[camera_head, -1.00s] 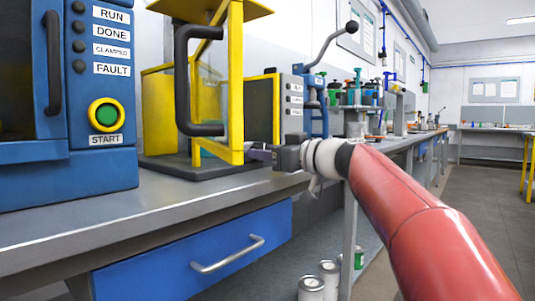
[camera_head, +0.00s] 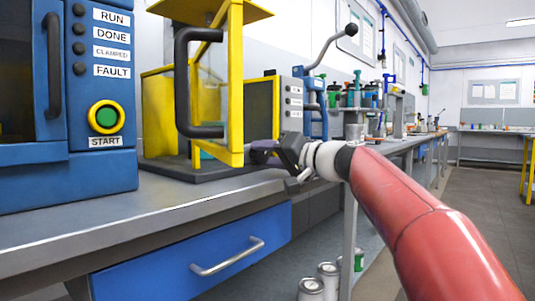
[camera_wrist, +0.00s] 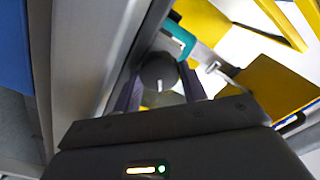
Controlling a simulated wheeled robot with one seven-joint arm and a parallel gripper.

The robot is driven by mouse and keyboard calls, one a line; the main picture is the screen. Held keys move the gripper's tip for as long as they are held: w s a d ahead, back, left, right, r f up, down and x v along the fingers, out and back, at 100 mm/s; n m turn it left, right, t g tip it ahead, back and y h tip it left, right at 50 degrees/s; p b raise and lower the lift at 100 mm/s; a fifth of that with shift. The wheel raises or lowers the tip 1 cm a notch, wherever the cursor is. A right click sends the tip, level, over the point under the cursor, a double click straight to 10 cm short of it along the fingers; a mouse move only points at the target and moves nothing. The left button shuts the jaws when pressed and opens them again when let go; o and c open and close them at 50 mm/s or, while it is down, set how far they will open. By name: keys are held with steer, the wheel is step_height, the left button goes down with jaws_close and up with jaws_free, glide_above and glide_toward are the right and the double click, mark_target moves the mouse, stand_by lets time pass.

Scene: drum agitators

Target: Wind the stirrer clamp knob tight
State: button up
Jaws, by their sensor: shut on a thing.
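A dark round knob (camera_wrist: 158,72) with a white mark on its face sits between the two purple fingers of my gripper (camera_wrist: 162,90) in the wrist view. The fingers are shut on its sides. In the head view my gripper (camera_head: 260,152) reaches in at the lower corner of a yellow-framed machine (camera_head: 236,100), and the knob is hidden there. A teal part (camera_wrist: 178,40) lies just beyond the knob in the wrist view.
The yellow frame has a large black handle (camera_head: 182,85) close to my gripper. A blue machine (camera_head: 100,165) with a green START button stands at the left. A grey bench (camera_head: 150,208) runs below, with a blue drawer (camera_head: 190,255). The aisle at the right is clear.

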steer(key=m+p, duration=0.2)
steer(key=m, duration=0.4)
steer(key=shift+m, duration=0.3)
steer(key=m+p, duration=0.2)
steer(key=m, duration=0.3)
steer(key=shift+f+m, duration=0.1)
steer(key=shift+m, duration=0.2)
steer(key=shift+f, duration=0.1)
steer(key=o, duration=1)
steer(key=shift+d+f, duration=0.15)
